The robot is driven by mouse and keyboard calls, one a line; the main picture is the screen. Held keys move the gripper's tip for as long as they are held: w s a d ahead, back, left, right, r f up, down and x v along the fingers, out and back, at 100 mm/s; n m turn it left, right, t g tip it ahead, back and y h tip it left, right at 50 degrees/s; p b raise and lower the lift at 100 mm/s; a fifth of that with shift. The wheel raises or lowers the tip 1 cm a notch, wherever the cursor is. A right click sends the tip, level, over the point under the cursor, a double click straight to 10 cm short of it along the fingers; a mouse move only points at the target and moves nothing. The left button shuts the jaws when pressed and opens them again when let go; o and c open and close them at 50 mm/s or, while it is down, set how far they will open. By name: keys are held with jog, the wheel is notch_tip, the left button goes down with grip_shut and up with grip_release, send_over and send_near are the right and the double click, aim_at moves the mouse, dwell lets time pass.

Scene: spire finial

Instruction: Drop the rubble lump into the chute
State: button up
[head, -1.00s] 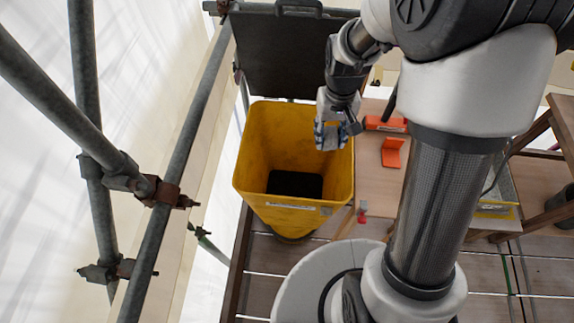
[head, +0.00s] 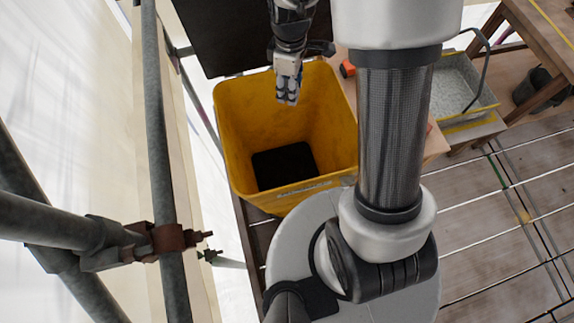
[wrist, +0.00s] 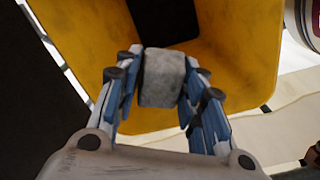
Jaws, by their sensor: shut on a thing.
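The rubble lump (wrist: 162,78) is a grey block held between the fingers of my gripper (wrist: 158,92) in the wrist view. The chute (head: 235,125) is a yellow square funnel with a dark opening at its bottom. In the wrist view the yellow chute wall (wrist: 90,35) and the dark opening (wrist: 165,18) lie beyond the lump. The lump is hard to make out in the head view, where the gripper hides it.
A black panel (head: 220,35) stands behind the chute. Grey scaffold tubes (head: 155,120) with rusty couplers run along the left. A wooden bench with an orange item (head: 347,68) is right of the chute. A grey tray (head: 455,85) lies farther right.

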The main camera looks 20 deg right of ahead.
notch_tip(320, 180, down, 6)
jog(key=b, duration=0.4)
jog(key=shift+r+b, duration=0.1)
jog(key=shift+b, duration=0.25)
jog(key=o, duration=1.3)
jog(key=shift+r, duration=0.1)
notch_tip(320, 180, up, 10)
jog(key=shift+w+r, duration=0.1)
jog(key=shift+r, duration=0.85)
